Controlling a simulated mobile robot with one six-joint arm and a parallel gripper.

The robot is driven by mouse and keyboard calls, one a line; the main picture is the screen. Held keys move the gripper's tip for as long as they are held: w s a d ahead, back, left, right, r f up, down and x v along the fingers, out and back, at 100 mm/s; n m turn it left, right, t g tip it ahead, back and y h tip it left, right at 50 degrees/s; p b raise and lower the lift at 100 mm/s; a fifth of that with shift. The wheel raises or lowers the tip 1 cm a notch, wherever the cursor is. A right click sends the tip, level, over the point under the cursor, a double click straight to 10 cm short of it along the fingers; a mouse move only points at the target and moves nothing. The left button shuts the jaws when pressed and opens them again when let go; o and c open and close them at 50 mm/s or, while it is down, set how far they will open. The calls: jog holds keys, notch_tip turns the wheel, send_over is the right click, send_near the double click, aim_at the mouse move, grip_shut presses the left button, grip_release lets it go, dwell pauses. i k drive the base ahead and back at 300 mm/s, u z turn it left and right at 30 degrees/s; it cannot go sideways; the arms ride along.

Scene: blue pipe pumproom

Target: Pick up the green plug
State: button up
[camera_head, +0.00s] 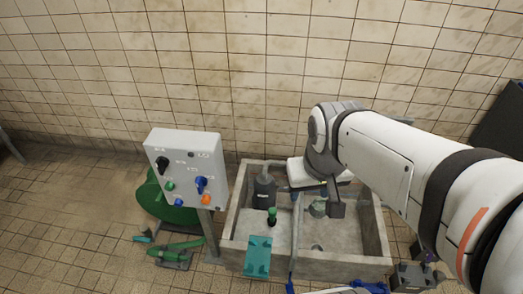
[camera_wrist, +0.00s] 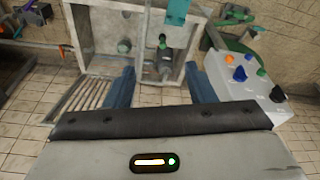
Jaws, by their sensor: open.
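The green plug (camera_head: 272,212), with a green top and a dark lower part, stands in the stone basin, left of the middle divider. In the wrist view a small green top (camera_wrist: 162,39), which appears to be the same plug, shows beyond the gap between my fingers. My gripper (camera_head: 317,203) hangs over the basin, to the right of the plug and apart from it. In the wrist view its two blue-grey fingers (camera_wrist: 160,85) are spread, with nothing between them.
A stone basin (camera_head: 235,225) has a dark pump (camera_head: 264,190) and a round fitting (camera_head: 318,208) inside. A teal bracket (camera_head: 258,256) hangs on its front rim. A white control box (camera_head: 186,160) on a post stands left. Green pipe parts (camera_head: 175,248) lie on the floor.

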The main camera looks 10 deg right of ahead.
aim_at(272, 221)
jog(key=k, duration=0.25)
jog(key=i, duration=0.45)
jog(key=u, duration=0.8)
jog(key=k, duration=0.85)
jog(key=z, duration=0.5)
jog(key=i, duration=1)
jog(key=z, duration=0.05)
